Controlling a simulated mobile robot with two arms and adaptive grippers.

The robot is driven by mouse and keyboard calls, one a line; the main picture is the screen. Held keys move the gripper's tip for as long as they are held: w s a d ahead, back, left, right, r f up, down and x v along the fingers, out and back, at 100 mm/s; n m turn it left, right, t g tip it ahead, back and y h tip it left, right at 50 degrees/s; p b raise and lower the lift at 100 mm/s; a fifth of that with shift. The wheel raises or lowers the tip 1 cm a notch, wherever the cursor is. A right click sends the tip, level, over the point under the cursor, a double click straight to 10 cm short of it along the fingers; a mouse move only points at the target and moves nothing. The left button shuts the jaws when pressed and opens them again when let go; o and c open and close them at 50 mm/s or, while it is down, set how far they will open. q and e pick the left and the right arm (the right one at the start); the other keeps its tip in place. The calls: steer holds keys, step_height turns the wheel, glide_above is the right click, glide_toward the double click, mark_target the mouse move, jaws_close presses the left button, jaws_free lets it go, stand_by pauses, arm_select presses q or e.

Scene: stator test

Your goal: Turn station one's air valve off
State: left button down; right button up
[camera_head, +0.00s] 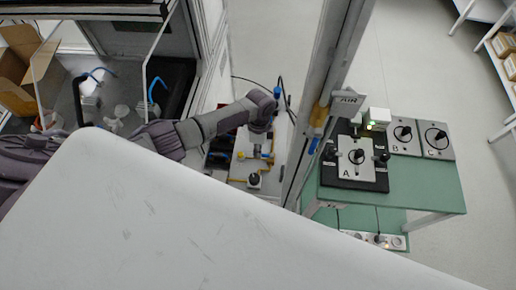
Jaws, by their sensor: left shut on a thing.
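My left gripper (262,127) reaches in from the left, over a pale board (241,171) with brass-yellow fittings (258,156) and a small blue part, beside the metal post. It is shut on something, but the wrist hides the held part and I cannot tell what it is. An "AIR" sign (348,99) is fixed at the post. My right gripper is not in view.
The metal post (336,50) stands close to the right of my left gripper. Beyond it, a green table (425,190) carries dial panel A (346,170) and panels B (403,147) and C (437,150). A cardboard box (18,65) and clear panels stand at the left.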

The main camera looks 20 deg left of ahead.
arm_select(q)
steer(key=c, duration=1.2)
jaws_free()
steer(key=shift+r, duration=0.1)
step_height(320, 180, up, 12)
steer(key=w, duration=0.2)
steer(key=shift+w+a+f, duration=0.15)
steer(key=shift+a+f, duration=0.05)
steer(key=shift+a, duration=0.1)
